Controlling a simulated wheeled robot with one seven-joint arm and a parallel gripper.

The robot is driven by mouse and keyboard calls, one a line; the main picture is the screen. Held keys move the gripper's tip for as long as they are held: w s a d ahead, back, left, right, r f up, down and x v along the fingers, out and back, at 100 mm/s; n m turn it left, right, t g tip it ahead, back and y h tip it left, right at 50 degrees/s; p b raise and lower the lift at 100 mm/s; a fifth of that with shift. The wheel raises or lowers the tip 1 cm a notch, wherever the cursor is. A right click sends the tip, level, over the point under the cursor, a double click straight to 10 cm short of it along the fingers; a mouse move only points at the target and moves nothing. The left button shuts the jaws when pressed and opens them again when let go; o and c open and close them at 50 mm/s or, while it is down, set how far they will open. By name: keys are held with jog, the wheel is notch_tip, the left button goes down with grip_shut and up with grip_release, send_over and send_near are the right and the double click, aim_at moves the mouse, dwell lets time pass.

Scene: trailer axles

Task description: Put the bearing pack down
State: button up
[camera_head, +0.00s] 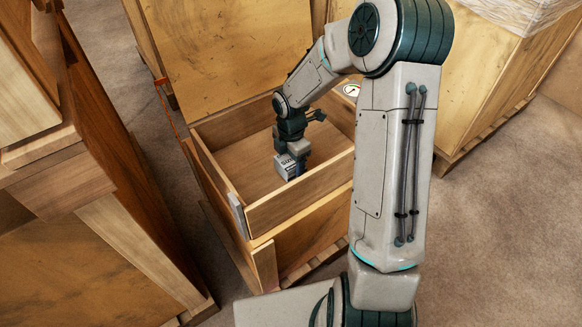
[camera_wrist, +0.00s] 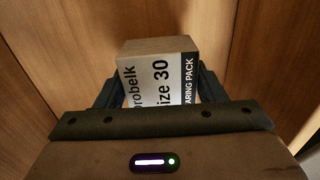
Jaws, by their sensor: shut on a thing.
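The bearing pack (camera_wrist: 158,78) is a small box with a pale label reading "size 30" and a dark strip reading "ARING PACK". In the head view the pack (camera_head: 287,167) is low inside an open wooden crate (camera_head: 300,207). My gripper (camera_wrist: 156,92) is shut on the pack, with one dark finger on each side of it. In the head view my gripper (camera_head: 292,150) reaches down into the crate from above. The pack's underside is hidden, so I cannot tell whether it touches the crate floor.
The crate's walls surround my gripper. A raised wooden panel (camera_head: 225,50) stands behind the crate. Wooden crates (camera_head: 75,190) stand close on the left, and a wrapped crate (camera_head: 500,70) stands at the right. A round gauge-like disc (camera_head: 351,90) shows near the crate's back right. Carpeted floor at right is clear.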

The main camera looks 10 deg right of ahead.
jog(key=shift+f+b, duration=0.3)
jog(key=shift+f, duration=0.95)
jog(key=shift+f, duration=0.15)
jog(key=o, duration=1.2)
